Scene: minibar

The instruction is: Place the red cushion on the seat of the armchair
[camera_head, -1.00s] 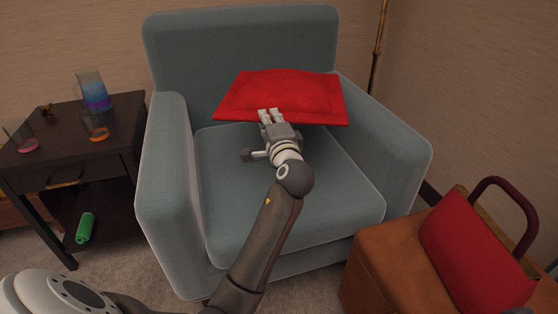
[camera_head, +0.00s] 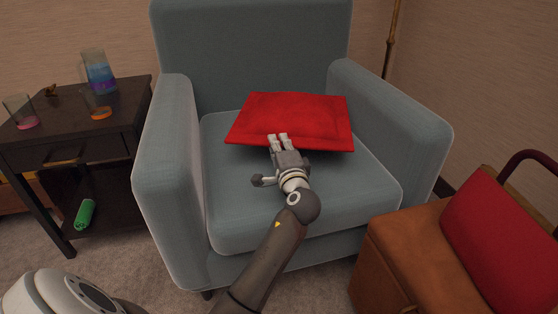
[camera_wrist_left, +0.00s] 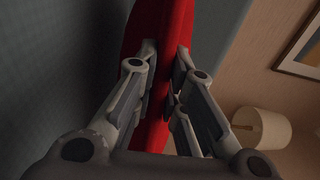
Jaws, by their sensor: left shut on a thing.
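The red cushion (camera_head: 293,119) lies flat in my left gripper (camera_head: 278,139), which is shut on its near edge. The cushion is over the seat of the blue-grey armchair (camera_head: 235,205), between the two armrests. I cannot tell whether its far part touches the seat; the near edge looks slightly raised. In the left wrist view the fingers (camera_wrist_left: 162,80) pinch the red cushion (camera_wrist_left: 154,134) from both sides. My right gripper is not in view.
A dark side table (camera_head: 60,140) with glasses and a jug (camera_head: 99,72) stands at the left, a green rolled item (camera_head: 85,213) on its lower shelf. At the right, a brown leather seat (camera_head: 400,240) holds another red cushion (camera_head: 500,235).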

